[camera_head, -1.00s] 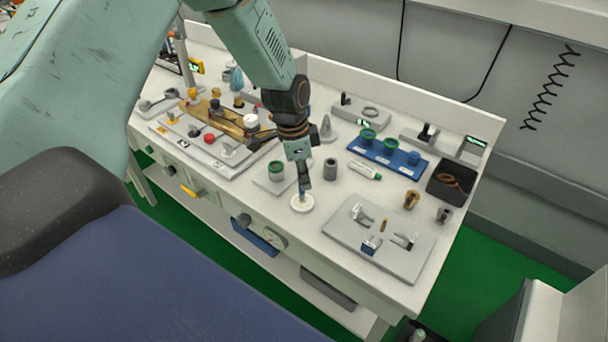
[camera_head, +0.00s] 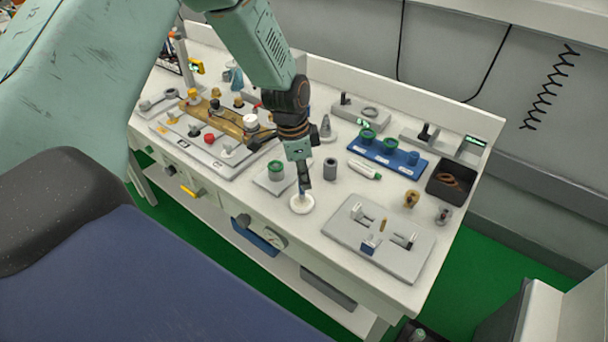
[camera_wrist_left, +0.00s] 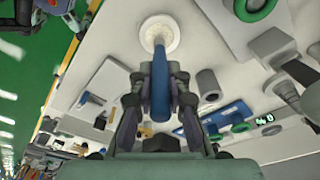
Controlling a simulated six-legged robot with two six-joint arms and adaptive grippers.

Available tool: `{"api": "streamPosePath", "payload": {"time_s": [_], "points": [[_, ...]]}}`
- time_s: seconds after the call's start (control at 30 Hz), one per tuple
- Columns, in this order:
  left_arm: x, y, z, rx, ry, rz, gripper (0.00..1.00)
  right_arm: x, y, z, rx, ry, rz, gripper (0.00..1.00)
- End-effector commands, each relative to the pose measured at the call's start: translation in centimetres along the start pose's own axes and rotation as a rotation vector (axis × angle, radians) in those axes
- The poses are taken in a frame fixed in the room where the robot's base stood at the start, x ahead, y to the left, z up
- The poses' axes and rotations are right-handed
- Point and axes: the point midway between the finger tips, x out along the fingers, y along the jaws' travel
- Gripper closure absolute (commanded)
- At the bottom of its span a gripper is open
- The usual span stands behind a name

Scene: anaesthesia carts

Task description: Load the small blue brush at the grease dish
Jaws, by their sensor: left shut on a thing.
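My left gripper (camera_head: 303,186) points down over the white grease dish (camera_head: 302,205) near the front of the bench. In the left wrist view my left gripper (camera_wrist_left: 158,88) is shut on the small blue brush (camera_wrist_left: 160,85), one finger on each side of its blue handle. The brush's far end meets the round white grease dish (camera_wrist_left: 161,34); whether it touches the grease I cannot tell. In the head view the gripper hides most of the brush. My right gripper is not in view.
A grey cylinder (camera_head: 330,169) stands close right of the gripper, and a green-ringed pot on a pale block (camera_head: 273,179) stands left. A grey fixture plate (camera_head: 350,237) lies to the right. A blue tray (camera_head: 382,161) with green-ringed parts and a black bin (camera_head: 451,181) are farther back.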

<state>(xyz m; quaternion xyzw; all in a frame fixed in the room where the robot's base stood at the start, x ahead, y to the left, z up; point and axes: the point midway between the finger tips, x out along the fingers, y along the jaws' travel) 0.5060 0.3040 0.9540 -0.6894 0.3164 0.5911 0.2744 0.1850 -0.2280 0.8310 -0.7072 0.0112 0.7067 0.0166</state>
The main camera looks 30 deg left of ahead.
Motion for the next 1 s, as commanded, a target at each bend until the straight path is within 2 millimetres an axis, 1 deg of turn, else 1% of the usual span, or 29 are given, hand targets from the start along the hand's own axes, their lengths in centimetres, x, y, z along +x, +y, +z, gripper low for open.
{"api": "streamPosePath", "payload": {"time_s": [0.17, 1.0], "points": [[-0.7, 0.1, 0.0, 0.000, -0.002, 0.003, 1.00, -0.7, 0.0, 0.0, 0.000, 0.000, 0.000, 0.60], [-6.6, 0.0, -1.0, 0.000, 0.000, 0.001, 1.00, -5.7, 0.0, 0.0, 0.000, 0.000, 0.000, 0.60]]}}
